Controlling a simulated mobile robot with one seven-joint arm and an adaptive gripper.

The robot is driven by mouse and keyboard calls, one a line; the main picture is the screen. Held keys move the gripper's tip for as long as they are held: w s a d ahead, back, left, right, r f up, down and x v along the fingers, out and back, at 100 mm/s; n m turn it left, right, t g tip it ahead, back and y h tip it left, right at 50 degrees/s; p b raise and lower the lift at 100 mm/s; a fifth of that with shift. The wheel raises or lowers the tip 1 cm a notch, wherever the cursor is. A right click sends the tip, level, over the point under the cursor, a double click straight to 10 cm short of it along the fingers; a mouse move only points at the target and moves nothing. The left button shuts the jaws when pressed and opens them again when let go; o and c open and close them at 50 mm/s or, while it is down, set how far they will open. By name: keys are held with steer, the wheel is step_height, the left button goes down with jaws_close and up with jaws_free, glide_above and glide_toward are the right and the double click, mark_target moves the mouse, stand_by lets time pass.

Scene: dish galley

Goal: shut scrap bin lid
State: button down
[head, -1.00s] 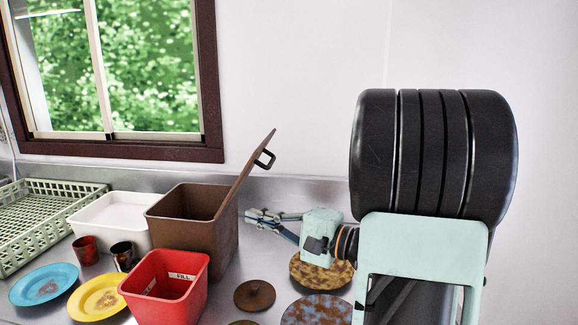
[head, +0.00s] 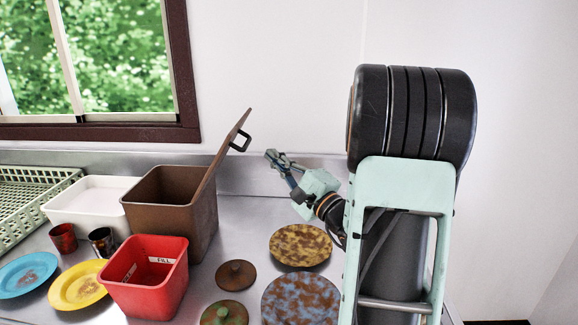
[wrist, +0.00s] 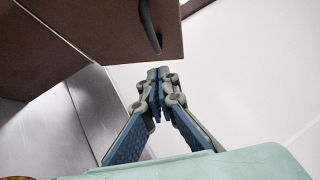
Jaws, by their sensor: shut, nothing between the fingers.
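The brown scrap bin (head: 160,205) stands on the steel counter, its opening showing. Its lid (head: 222,152) is hinged at the bin's right side and stands up, tilted to the right, with a dark handle (head: 240,141) on its outer face. My gripper (head: 270,155) is shut and empty, to the right of the lid and slightly lower than the handle, apart from it. In the wrist view the shut fingertips (wrist: 158,72) point toward the lid's outer face (wrist: 105,22), with the handle (wrist: 150,28) just beyond them.
A white tub (head: 85,210), a green rack (head: 30,205), a red bin (head: 147,290), cups (head: 63,238) and plates (head: 78,290) crowd the left. Rusty plates (head: 300,245) and small round lids (head: 236,275) lie below my arm. A wall stands close behind the counter.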

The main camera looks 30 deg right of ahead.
steer(key=shift+w+a+r+p, duration=0.3)
steer(key=shift+w+a, duration=0.25)
steer(key=shift+a, duration=0.25)
steer(key=shift+w+a+r+p, duration=0.15)
steer(key=shift+w+a+r, duration=0.25)
steer(key=shift+w+a, duration=0.25)
steer(key=shift+a+r, duration=0.1)
